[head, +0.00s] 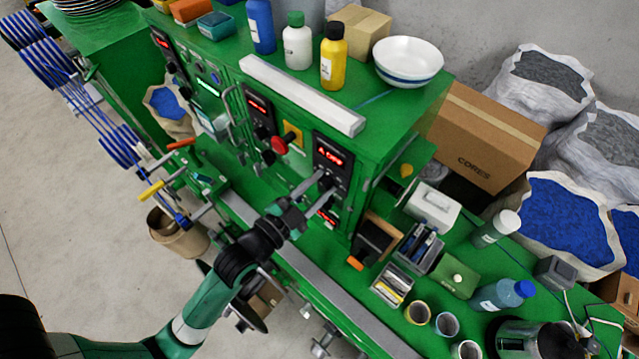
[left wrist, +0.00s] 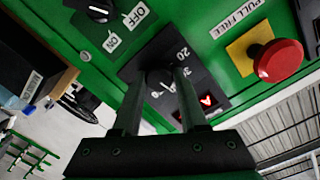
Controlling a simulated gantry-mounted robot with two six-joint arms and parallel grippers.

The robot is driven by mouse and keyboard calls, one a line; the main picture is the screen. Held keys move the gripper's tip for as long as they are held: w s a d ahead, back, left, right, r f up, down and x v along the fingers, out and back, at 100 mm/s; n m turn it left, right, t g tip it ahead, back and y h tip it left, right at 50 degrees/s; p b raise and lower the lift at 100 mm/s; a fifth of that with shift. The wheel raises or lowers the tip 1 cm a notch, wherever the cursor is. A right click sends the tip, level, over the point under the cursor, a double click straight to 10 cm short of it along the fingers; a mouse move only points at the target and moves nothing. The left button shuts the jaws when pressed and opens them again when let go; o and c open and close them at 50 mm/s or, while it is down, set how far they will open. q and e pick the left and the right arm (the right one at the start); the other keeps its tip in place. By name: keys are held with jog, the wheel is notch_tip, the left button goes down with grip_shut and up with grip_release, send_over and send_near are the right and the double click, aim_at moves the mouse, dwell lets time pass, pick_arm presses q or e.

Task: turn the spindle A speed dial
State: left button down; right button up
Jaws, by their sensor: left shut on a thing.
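The speed dial (left wrist: 160,82) is a dark round knob on a black panel (left wrist: 180,68) with pale scale marks and a "20". In the left wrist view both fingers of my left gripper (left wrist: 160,76) lie on either side of it, shut on it. The fingers hide part of the knob and the scale. In the head view my left gripper (head: 322,183) reaches the lower part of the black panel (head: 345,170), below its lit red display (head: 328,157). The display also shows in part in the left wrist view (left wrist: 208,100). My right gripper is in neither view.
A red push button (head: 280,146) on a yellow plate stands out left of the panel. An ON/OFF knob (left wrist: 100,8) is near the dial. Bottles and a white bowl (head: 408,62) stand on the green cabinet. Tins and trays crowd the shelf at right.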

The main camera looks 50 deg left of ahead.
pick_arm(q)
jog(key=shift+m, duration=0.7)
jog(key=shift+c, duration=2.2)
grip_release()
jog(key=shift+s, duration=0.1)
jog(key=s+d+b, duration=0.1)
jog(key=s, duration=1)
jog(key=shift+s+d+r+b, duration=0.15)
jog(key=shift+d+r+b, duration=0.15)
jog(key=shift+d+r, duration=0.1)
